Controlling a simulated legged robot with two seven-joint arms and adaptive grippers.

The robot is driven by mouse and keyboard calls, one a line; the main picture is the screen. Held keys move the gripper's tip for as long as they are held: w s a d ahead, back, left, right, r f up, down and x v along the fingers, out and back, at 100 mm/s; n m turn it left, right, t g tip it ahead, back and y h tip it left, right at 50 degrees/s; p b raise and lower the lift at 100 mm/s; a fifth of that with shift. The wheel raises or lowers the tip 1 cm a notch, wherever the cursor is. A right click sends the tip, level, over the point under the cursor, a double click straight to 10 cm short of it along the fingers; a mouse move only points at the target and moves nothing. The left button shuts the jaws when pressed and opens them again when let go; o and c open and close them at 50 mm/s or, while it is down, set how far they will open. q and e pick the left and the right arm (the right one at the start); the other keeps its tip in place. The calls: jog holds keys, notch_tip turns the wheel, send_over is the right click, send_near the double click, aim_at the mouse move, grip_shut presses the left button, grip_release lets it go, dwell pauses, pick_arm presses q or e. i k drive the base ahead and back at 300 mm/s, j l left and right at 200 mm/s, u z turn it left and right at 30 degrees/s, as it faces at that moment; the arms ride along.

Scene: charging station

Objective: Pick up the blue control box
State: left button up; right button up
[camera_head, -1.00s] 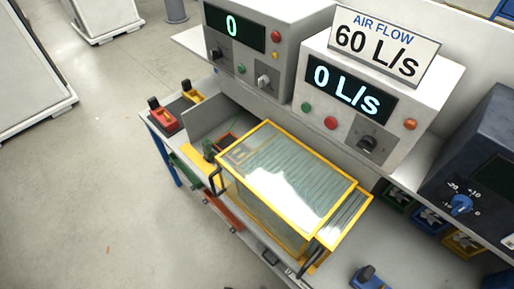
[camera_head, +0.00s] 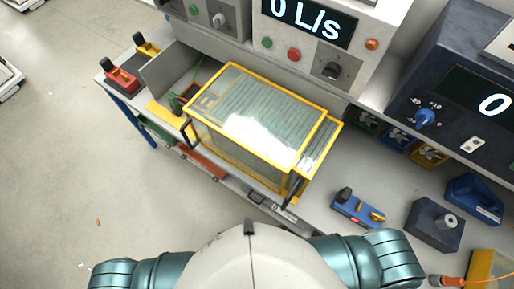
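A small blue control box (camera_head: 358,208) with a black knob and a yellow part sits on the grey workbench (camera_head: 385,180), right of the yellow-framed glass case. It stands apart from the case. To its right are a dark blue-grey box (camera_head: 435,224) with a round silver knob on top and a blue bin-like piece (camera_head: 474,199). Only the upper parts of my two arms show at the bottom edge; neither gripper is in view.
The yellow-framed glass case (camera_head: 262,112) fills the bench middle. Red (camera_head: 120,77) and yellow (camera_head: 146,46) switch boxes stand at the far left. A dark instrument panel (camera_head: 460,95) rises at the back right. An orange connector (camera_head: 447,281) lies bottom right. Floor at left is open.

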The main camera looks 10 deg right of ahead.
aim_at(349, 206)
jog(key=z, duration=2.1)
jog(key=u, duration=2.5)
jog(key=z, duration=2.5)
jog(key=i+l, duration=0.1)
jog(key=l, duration=0.5)
